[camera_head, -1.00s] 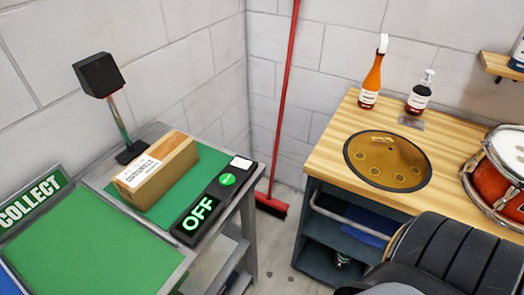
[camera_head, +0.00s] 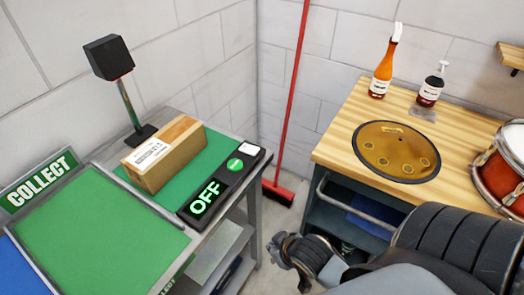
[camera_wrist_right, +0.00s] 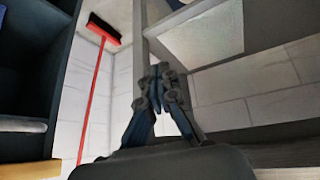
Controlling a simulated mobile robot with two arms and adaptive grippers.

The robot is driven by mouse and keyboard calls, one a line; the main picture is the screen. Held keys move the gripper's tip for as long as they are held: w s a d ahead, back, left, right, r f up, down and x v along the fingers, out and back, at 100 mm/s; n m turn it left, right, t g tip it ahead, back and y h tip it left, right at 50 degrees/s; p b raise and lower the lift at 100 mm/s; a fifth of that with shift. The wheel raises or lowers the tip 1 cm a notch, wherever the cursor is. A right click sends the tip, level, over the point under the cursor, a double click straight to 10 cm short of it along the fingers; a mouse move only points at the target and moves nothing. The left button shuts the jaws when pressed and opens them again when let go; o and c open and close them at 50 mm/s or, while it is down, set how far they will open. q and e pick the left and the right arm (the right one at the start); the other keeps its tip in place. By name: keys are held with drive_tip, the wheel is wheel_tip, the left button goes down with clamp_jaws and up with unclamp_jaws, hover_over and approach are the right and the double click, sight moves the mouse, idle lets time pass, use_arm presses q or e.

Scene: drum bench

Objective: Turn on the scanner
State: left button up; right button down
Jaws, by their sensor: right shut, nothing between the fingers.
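The scanner (camera_head: 109,58) is a black box head on a thin post, standing on the green-topped bench at the left. Its black control strip (camera_head: 221,186) lies along the bench's right edge, with a lit green "OFF" display (camera_head: 205,198) and a round green button (camera_head: 235,165). A cardboard box (camera_head: 165,155) with a white label sits on the green mat beside the strip. My right gripper (camera_head: 279,246) is shut and empty, low between the two benches, right of and apart from the strip. In the right wrist view its fingers (camera_wrist_right: 160,82) meet. My left gripper is out of view.
A green "COLLECT" tray (camera_head: 100,240) fills the near left. A red broom (camera_head: 291,110) leans in the corner.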

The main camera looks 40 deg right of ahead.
sight(249, 149)
drive_tip(key=w+d+r+t+y, duration=0.1)
drive_tip(key=w+d+r+t, duration=0.7)
drive_tip(key=w+r, duration=0.1)
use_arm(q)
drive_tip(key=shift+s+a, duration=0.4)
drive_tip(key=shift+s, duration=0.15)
use_arm(e)
drive_tip(key=d+r+n+t+y, duration=0.3)
drive_tip(key=r+y, duration=0.4)
drive_tip(key=r, duration=0.3)
drive_tip(key=shift+d+r+t, duration=0.3)
drive_tip(key=shift+d+t, duration=0.3)
drive_tip(key=shift+s, duration=0.1)
